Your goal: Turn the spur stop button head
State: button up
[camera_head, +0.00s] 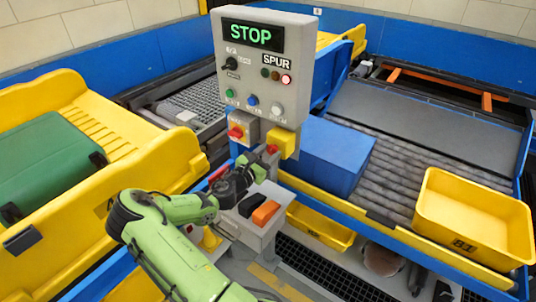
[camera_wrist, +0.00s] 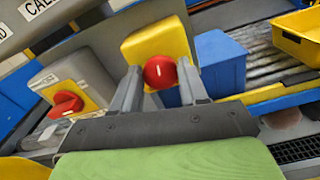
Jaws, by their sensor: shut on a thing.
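The spur stop button is a round red head (camera_wrist: 158,72) with a small white mark, on a yellow box (camera_wrist: 143,42). In the head view the red head (camera_head: 272,149) shows at the lower left of the yellow box (camera_head: 286,145), under the SPUR panel. My gripper (camera_wrist: 162,76) has one finger on each side of the red head and is shut on it. In the head view my gripper (camera_head: 265,158) reaches up to the box from below left. The fingers hide part of the box.
A grey panel (camera_head: 293,70) above reads STOP in green. A red rotary switch (camera_head: 236,132) on a yellow plate is close on the left. A blue box (camera_head: 330,155) lies right of the button, a yellow tray (camera_head: 470,205) further right.

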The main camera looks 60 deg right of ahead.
jog(key=m+b, duration=0.1)
jog(key=m, duration=0.3)
jog(key=shift+m+b, duration=0.3)
jog(key=shift+m, duration=0.1)
jog(key=shift+s, duration=0.1)
dwell(0.4)
jog(key=o, duration=1)
jog(key=shift+o, duration=0.2)
jog(key=w+a, duration=0.2)
jog(key=a, duration=1.3)
jog(key=shift+w+a, duration=0.25)
jog(key=shift+a, duration=0.05)
jog(key=shift+f+m, duration=0.1)
jog(key=shift+m, duration=0.2)
